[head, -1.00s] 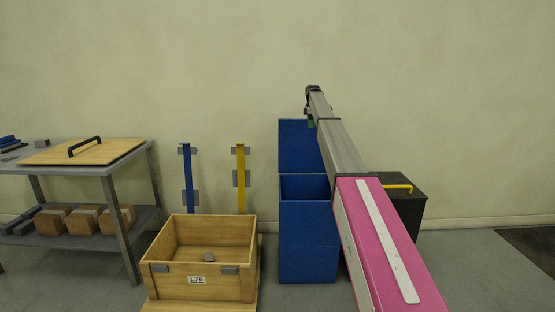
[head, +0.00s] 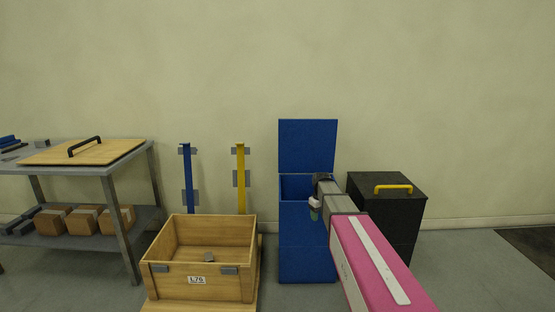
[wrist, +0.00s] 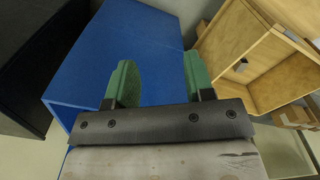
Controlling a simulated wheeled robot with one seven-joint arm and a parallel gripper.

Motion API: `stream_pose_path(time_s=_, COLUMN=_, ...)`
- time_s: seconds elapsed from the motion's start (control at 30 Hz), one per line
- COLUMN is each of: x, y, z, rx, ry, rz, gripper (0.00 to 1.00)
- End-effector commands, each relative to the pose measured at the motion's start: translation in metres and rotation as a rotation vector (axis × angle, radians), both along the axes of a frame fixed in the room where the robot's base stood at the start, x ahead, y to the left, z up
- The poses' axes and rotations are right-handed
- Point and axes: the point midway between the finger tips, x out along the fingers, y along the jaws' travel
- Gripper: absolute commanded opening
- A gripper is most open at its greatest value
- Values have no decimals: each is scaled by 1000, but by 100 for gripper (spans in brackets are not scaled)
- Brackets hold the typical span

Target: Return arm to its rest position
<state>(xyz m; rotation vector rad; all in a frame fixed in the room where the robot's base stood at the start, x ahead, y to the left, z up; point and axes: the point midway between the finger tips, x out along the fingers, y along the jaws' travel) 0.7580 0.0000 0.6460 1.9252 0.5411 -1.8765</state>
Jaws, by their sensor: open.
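My arm shows in the head view as a pink and grey link reaching in from the lower right. My gripper (head: 315,208) is at its far end, in front of the blue bin (head: 306,250) with its lid raised. In the wrist view my gripper (wrist: 157,82) has two green fingers spread apart with nothing between them. The blue bin (wrist: 120,45) lies beyond the fingers there.
A wooden crate (head: 164,282) labelled L76 holds a small grey piece (head: 209,257). A black box (head: 400,222) with a yellow handle stands right of the bin. A grey workbench (head: 110,168) carries a wooden lid (head: 115,150). Blue (head: 188,175) and yellow (head: 241,170) posts stand behind the crate.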

Motion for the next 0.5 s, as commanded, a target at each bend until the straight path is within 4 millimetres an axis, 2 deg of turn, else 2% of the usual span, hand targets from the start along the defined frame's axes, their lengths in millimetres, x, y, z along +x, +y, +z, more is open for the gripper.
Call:
stream_pose_path(time_s=0.03, x=-48, y=0, z=-13, rx=1, ry=6, rz=-55, gripper=48)
stream_pose_path(time_s=0.2, x=-152, y=0, z=-46, rx=5, ry=13, rz=-263, gripper=48)
stream_pose_path(time_s=0.3, x=-206, y=0, z=-58, rx=7, ry=16, rz=-375, gripper=48)
stream_pose_path(time_s=0.4, x=-247, y=0, z=-66, rx=8, ry=18, rz=-465, gripper=48)
stream_pose_path(time_s=0.5, x=-271, y=0, z=-70, rx=8, ry=20, rz=-525, gripper=48)
